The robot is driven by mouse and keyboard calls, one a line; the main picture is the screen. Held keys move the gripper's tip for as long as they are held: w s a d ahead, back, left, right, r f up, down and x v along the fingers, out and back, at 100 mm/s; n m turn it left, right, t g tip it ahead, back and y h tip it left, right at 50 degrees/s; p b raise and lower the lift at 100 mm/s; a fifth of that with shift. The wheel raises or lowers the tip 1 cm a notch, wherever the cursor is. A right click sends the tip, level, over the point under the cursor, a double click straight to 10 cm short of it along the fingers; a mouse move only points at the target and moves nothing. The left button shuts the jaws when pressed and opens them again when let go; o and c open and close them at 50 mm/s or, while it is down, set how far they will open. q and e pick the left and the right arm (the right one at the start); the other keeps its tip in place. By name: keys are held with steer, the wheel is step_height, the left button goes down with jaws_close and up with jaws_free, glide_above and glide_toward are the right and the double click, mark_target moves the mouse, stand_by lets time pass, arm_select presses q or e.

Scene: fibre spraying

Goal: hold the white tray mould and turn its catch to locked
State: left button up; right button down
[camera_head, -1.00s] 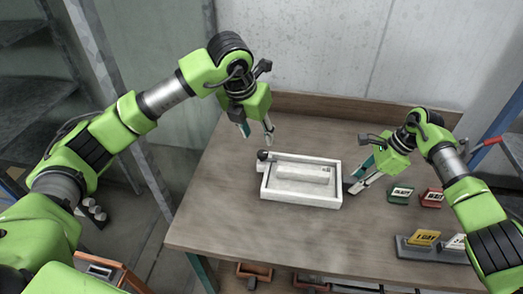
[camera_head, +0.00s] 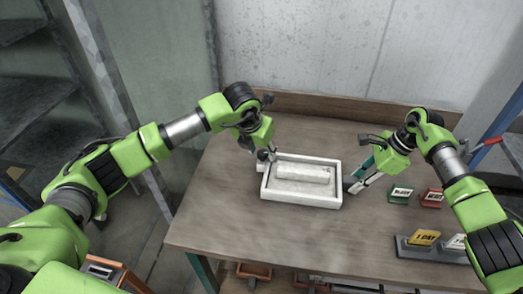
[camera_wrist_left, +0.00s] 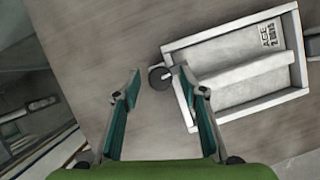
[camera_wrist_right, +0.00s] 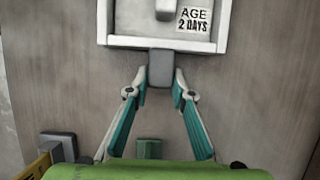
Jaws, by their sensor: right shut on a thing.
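The white tray mould (camera_head: 300,203) lies on the bench with a pale block in it and an "AGE 2 DAYS" label. Its catch, a dark round knob (camera_wrist_left: 158,77), is at the mould's corner in the left wrist view. My left gripper (camera_head: 262,154) is open, its fingertips on either side of the knob and not visibly closed on it. In the head view the gripper partly hides the knob. My right gripper (camera_wrist_right: 160,80) is shut on the grey tab (camera_wrist_right: 160,66) at the mould's right end. The catch's marks are too small to read.
A green sign block (camera_head: 400,194) and a red one (camera_head: 432,198) stand right of the right gripper. A dark rack (camera_head: 420,251) with a yellow card (camera_head: 425,238) and a white card is at the front right. The bench (camera_head: 225,220) is clear left of the mould.

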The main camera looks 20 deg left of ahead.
arm_select(q)
steer(key=shift+f, duration=0.1)
steer(key=c, duration=1.1)
steer(key=shift+m+h, duration=0.3)
steer(key=shift+m, duration=0.5)
steer(key=o, duration=1.1)
